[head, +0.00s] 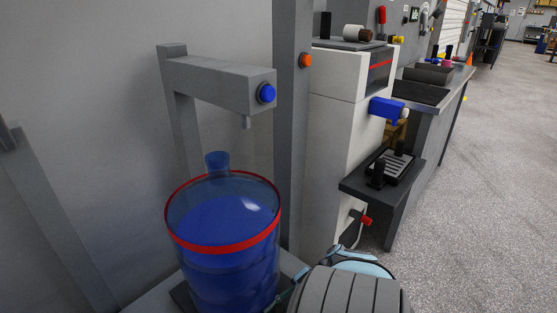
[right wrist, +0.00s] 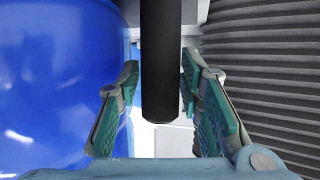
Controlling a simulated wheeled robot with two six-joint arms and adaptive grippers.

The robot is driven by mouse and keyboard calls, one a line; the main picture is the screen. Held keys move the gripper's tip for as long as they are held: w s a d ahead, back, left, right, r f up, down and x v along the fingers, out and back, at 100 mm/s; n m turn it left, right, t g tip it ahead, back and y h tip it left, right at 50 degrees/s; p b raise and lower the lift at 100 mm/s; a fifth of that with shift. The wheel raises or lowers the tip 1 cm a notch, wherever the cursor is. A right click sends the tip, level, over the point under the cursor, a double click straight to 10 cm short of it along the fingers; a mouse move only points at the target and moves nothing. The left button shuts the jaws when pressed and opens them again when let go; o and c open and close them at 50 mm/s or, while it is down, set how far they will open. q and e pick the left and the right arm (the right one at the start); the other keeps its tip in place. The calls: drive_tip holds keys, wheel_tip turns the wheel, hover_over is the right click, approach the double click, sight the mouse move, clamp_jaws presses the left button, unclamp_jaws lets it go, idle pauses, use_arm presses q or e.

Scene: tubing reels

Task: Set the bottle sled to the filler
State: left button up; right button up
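The filler's grey arm (head: 215,80) carries a short spout (head: 246,122) above and right of the cap. In the right wrist view, my right gripper (right wrist: 160,75) is open, with a dark upright bar (right wrist: 161,70) between its fingers; contact is unclear. The bottle's blue side (right wrist: 60,80) is left of the fingers. My left gripper is not in view.
A white cabinet (head: 335,130) and a dark shelf (head: 385,180) stand right of the filler. Open floor (head: 480,200) lies right.

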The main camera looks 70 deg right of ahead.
drive_tip(key=shift+s+d+r, duration=0.1)
drive_tip(key=shift+d+r, duration=0.15)
drive_tip(key=shift+r, duration=0.2)
drive_tip(key=r, duration=0.8)
drive_tip(key=shift+a, duration=0.2)
drive_tip(key=shift+r, duration=0.55)
